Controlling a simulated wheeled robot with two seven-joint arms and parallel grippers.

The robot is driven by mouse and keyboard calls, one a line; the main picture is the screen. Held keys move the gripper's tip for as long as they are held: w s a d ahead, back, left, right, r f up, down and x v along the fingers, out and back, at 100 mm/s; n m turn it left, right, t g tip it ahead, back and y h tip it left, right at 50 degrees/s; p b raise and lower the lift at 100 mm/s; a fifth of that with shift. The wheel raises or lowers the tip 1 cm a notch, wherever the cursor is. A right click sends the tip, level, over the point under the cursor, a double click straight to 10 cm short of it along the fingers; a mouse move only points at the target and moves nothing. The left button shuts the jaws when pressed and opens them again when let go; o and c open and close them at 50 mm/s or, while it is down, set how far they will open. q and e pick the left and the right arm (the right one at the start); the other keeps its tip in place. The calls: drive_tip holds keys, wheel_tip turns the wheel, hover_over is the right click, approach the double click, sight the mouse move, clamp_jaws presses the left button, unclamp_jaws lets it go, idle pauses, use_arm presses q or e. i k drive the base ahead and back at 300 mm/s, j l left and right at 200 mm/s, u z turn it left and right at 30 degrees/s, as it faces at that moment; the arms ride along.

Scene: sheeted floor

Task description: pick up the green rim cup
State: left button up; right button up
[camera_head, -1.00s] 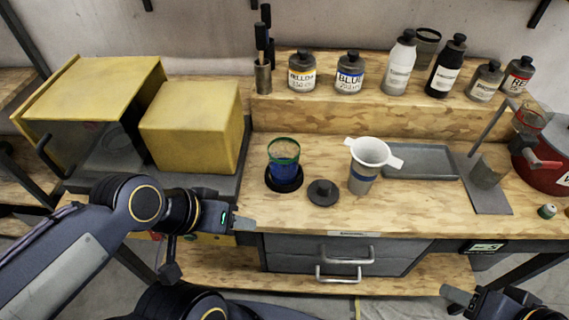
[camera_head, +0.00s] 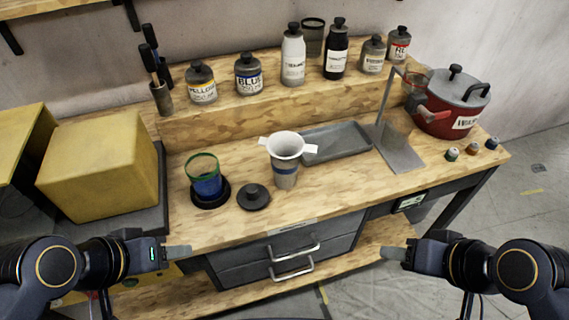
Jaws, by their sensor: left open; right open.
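The green rim cup (camera_head: 204,176) is a clear cup with a green rim and blue contents. It stands upright on a round black base (camera_head: 211,196) at the left of the wooden workbench. My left gripper (camera_head: 184,251) is open and empty at the bench's front edge, in front of and below the cup. My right gripper (camera_head: 388,253) is open and empty in front of the bench, well to the right of the cup.
A black lid (camera_head: 253,198) lies right of the cup, near a cup holding a white funnel (camera_head: 286,146). A yellow box (camera_head: 100,168) is at left. A grey tray (camera_head: 335,142), stand (camera_head: 398,150) and red pot (camera_head: 447,115) are at right. Bottles line the back shelf.

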sight(203, 170)
drive_tip(key=l+u, duration=0.35)
drive_tip(key=l, duration=0.45)
drive_tip(key=l+u, duration=0.4)
drive_tip(key=l, duration=0.4)
